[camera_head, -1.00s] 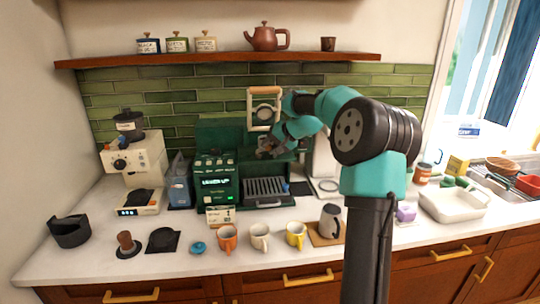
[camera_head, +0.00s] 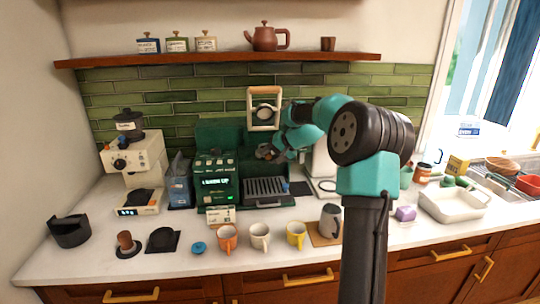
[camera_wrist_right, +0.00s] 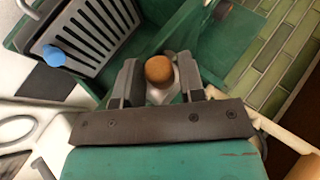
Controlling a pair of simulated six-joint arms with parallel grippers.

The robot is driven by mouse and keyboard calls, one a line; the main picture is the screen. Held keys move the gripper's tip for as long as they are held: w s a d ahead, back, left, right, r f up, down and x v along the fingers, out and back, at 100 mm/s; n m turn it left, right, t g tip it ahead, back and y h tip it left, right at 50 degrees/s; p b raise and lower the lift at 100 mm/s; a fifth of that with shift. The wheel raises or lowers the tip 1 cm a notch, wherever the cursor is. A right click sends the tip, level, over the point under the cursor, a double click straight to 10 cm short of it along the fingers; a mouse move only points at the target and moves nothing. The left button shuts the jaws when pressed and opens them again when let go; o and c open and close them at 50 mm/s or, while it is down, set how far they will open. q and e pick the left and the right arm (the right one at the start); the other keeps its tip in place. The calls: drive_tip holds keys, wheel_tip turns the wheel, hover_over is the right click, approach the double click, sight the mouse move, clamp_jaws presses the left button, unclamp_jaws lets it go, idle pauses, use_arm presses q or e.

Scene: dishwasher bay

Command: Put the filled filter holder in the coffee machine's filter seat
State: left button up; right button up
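The green coffee machine (camera_head: 216,170) stands against the tiled wall, with its grey slatted drip tray (camera_head: 266,187) low at the front. My right gripper (camera_head: 266,152) is in front of the machine's upper part, above the drip tray. In the right wrist view, my right gripper (camera_wrist_right: 161,75) has its fingers close on both sides of a brown, round-ended handle with a pale collar, which I take for the filter holder (camera_wrist_right: 159,69). Its basket and any coffee in it are hidden. The filter seat is not clearly visible. My left gripper is not in view.
Several cups, including an orange mug (camera_head: 227,238), line the counter before the machine. A dark grey pitcher (camera_head: 330,221) stands on a wooden board to their right. A cream grinder (camera_head: 135,165) is at left. A wood-topped frame (camera_head: 264,91) rises above the machine.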

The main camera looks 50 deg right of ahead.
drive_tip(key=shift+r, duration=0.1)
drive_tip(key=shift+s+r, duration=0.2)
drive_tip(key=v, duration=1.1)
drive_tip(key=shift+s+r, duration=0.15)
drive_tip(key=shift+r, duration=0.05)
